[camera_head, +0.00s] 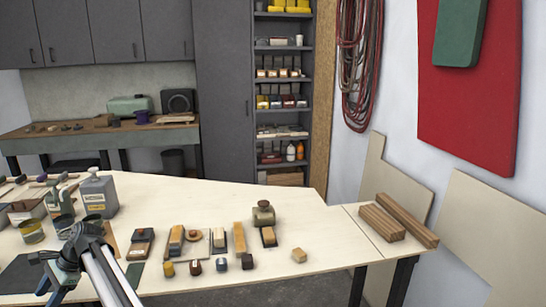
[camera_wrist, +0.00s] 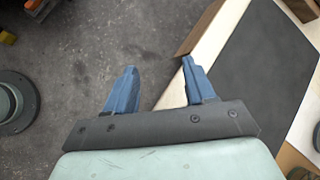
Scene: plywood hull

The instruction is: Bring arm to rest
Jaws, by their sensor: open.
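My gripper (camera_wrist: 159,66) shows in the wrist view with its two blue fingers spread apart and nothing between them. The left finger is seen over the grey floor, and the right finger tip is next to the edge of the pale workbench (camera_wrist: 222,62). In the head view my arm comes in at the bottom left, over the left part of the workbench (camera_head: 200,195). The fingers are hard to make out there. A dark mat (camera_wrist: 266,62) lies on the bench to the right of the fingers; the mat also shows in the head view (camera_head: 18,275).
A grey can (camera_head: 98,196) and tins stand close to my arm. Several small blocks and jars sit mid-bench. A stoneware jar (camera_head: 263,215) stands behind them, and wood strips (camera_head: 405,218) lie at the right end. The bench between jar and strips is mostly clear.

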